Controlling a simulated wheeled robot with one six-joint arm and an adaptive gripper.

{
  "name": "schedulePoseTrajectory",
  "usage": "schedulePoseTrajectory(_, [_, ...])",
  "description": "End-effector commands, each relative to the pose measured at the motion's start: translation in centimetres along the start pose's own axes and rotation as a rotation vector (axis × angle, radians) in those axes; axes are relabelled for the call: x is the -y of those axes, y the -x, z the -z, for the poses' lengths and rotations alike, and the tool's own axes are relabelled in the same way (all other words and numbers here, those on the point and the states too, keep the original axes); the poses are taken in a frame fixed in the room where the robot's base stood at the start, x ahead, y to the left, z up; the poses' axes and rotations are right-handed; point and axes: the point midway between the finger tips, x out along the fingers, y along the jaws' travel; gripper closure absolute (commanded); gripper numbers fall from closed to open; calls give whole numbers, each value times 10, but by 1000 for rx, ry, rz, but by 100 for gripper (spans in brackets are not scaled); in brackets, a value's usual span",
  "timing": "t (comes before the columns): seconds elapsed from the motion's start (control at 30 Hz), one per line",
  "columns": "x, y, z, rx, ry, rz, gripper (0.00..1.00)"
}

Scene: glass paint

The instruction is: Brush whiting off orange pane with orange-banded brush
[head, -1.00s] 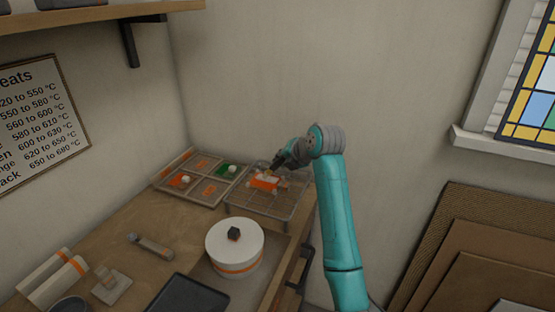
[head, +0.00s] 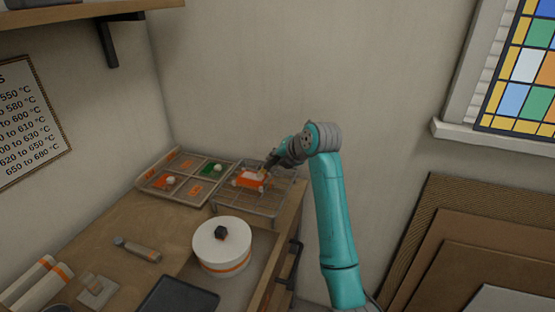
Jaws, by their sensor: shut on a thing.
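The orange pane (head: 251,181) lies on a wire rack (head: 276,207) at the back of the bench, in the head view. White whiting shows on its top and at its edges. My gripper (head: 266,168) is at the pane's upper right, pointing down and left, shut on what seems to be the brush. The brush is small and mostly hidden, so I cannot make out its band or whether its bristles touch the pane.
A divided tray (head: 160,190) with orange and green pieces stands left of the rack. A white round pot (head: 222,249) with an orange band and dark knob stands in front. A wooden-handled tool (head: 138,249) and a dark tray (head: 178,297) lie nearer.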

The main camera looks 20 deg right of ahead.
Motion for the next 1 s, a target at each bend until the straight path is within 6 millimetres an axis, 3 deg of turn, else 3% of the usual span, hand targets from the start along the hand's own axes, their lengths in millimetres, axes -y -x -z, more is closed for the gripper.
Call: schedulePoseTrajectory(1.0, [-43,-35,10,-2,0,0,100])
